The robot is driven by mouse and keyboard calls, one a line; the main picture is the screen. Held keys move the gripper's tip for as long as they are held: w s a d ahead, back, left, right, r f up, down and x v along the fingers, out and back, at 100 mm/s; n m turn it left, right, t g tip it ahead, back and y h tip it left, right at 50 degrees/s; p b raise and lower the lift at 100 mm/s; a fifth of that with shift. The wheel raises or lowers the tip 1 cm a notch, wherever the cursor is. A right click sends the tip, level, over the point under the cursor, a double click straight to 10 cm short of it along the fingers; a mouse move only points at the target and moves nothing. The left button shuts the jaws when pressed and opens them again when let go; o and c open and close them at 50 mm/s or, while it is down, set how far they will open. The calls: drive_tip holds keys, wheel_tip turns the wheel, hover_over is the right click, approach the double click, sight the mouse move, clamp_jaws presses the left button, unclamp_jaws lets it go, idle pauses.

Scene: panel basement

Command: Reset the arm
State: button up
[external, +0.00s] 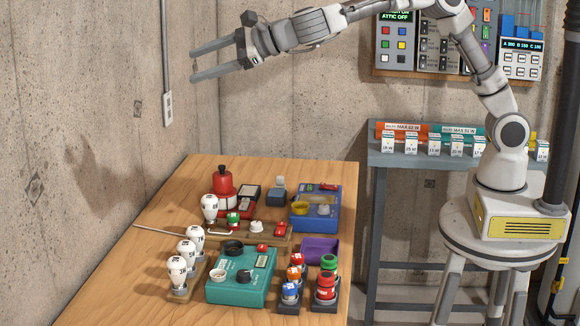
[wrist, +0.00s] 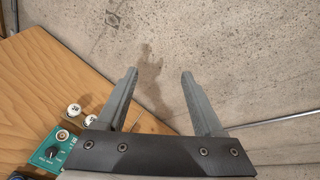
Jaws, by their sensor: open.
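My arm reaches left from its base on a round grey stool, well above the wooden table. My gripper (external: 193,64) is open and empty, high in front of the concrete wall, with its two grey fingers pointing left. In the wrist view my gripper (wrist: 158,78) also shows open, with only bare wall between the fingers. Nothing touches it.
The wooden table (external: 130,285) holds bulbs (external: 177,268), a teal box (external: 242,278), a blue box (external: 317,212), a red lamp (external: 222,183) and colored bulbs (external: 325,283). A wall conduit (external: 164,60) is near my gripper. A shelf (external: 400,159) stands behind.

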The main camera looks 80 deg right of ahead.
drive_tip(key=s+r+n+t+y, duration=0.1)
drive_tip(key=s+r+n+y, duration=0.3)
drive_tip(key=s+r+n, duration=0.4)
drive_tip(key=s+d+f+n+g+y, duration=0.15)
drive_tip(key=s+f+n, duration=0.25)
drive_tip(key=s+n, duration=0.45)
drive_tip(key=s+d+f+n+g+h+b, duration=0.1)
drive_tip(key=s+d+f+n+g+h, duration=0.2)
drive_tip(key=s+d+f, duration=0.55)
drive_tip(key=s+d+f+n+g+h, duration=0.1)
drive_tip(key=s+d+f+n+g, duration=0.25)
drive_tip(key=s, duration=0.75)
drive_tip(key=s+d+f+n+g+h+b, duration=0.1)
drive_tip(key=s+d+f+n, duration=0.4)
drive_tip(key=s+d, duration=0.4)
wheel_tip(320, 180, down, 41)
drive_tip(key=b, duration=4.1)
drive_tip(key=shift+s+a+f, duration=0.15)
drive_tip(key=shift+s, duration=0.05)
drive_tip(key=shift+h, duration=0.25)
